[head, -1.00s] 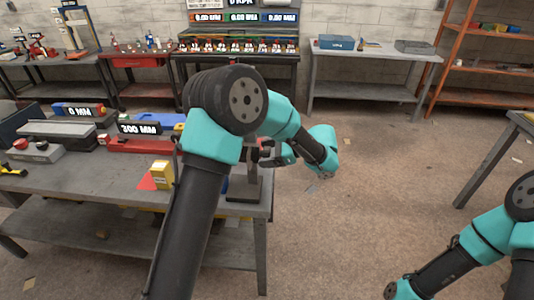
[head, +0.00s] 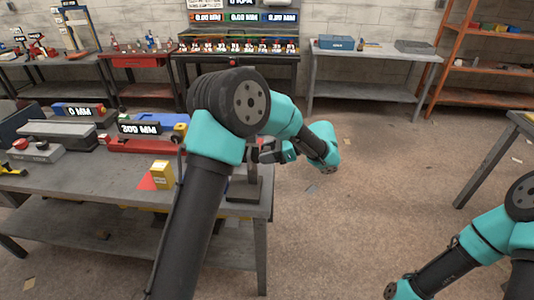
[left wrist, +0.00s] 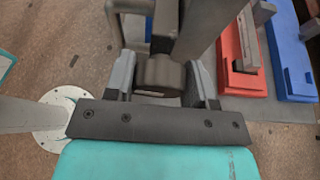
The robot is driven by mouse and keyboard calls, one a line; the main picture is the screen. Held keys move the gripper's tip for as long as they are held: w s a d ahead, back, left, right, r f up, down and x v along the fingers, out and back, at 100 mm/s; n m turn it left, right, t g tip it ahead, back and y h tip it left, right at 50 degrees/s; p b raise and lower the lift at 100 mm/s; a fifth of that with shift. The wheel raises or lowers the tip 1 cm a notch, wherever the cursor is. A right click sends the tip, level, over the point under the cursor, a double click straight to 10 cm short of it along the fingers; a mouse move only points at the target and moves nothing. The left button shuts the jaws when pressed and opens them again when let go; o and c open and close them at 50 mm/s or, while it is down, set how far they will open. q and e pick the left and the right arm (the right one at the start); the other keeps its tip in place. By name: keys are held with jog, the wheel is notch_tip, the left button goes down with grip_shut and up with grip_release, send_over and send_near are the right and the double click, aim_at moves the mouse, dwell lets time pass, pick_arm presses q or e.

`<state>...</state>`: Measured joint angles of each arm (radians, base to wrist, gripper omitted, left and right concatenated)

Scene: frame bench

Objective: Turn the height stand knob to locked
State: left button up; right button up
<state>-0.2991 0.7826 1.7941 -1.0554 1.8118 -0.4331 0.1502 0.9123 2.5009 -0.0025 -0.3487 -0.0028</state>
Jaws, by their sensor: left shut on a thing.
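The height stand (head: 243,190) is a dark base with an upright post at the right end of the near grey bench, partly hidden by my left arm. My left gripper (head: 264,155) is at the post's right side. In the left wrist view, the dark round knob (left wrist: 160,76) sits between the two grey fingers of my left gripper (left wrist: 162,82), which are shut on it. The stand's dark post rises behind the knob. I cannot read any locked mark on the knob.
A yellow block (head: 162,175) stands on the bench left of the stand. A 300 MM display (head: 139,128) stands farther back. The floor right of the bench is mostly clear.

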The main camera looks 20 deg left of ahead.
pick_arm(q)
jog(key=shift+m+g, duration=0.6)
jog(key=shift+m, duration=0.4)
jog(key=o, duration=0.9)
jog(key=shift+o, duration=0.2)
jog(key=shift+w, duration=0.1)
